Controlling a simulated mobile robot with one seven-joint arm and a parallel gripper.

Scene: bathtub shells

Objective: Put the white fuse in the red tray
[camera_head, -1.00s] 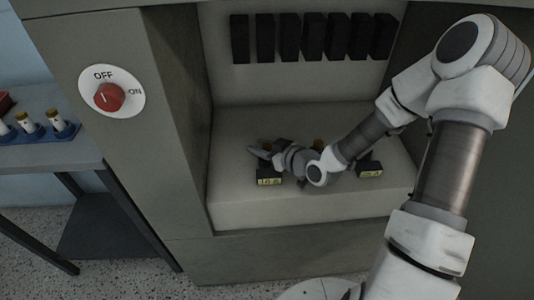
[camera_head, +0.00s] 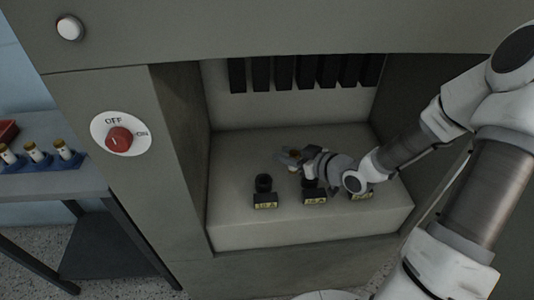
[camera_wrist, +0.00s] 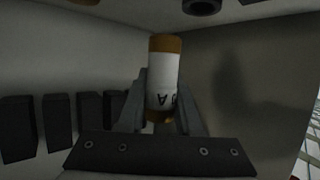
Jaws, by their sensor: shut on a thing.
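The white fuse (camera_wrist: 162,72) has brown end caps and part of a printed label. In the wrist view it stands upright between the two fingers of my gripper (camera_wrist: 160,112), which is shut on it. In the head view my gripper (camera_head: 291,158) is inside the grey cabinet, above and behind the black fuse holders; the fuse is hard to make out there. The left fuse holder (camera_head: 264,190) looks empty. A red object (camera_head: 8,132), likely the red tray, is cut off at the left edge, on the side table.
A blue rack (camera_head: 42,163) with several white fuses stands on the grey side table (camera_head: 60,187). The cabinet's left wall (camera_head: 180,160) lies between my gripper and that table. A red OFF/ON knob (camera_head: 119,140) is on the cabinet front. My arm partly covers the right holders.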

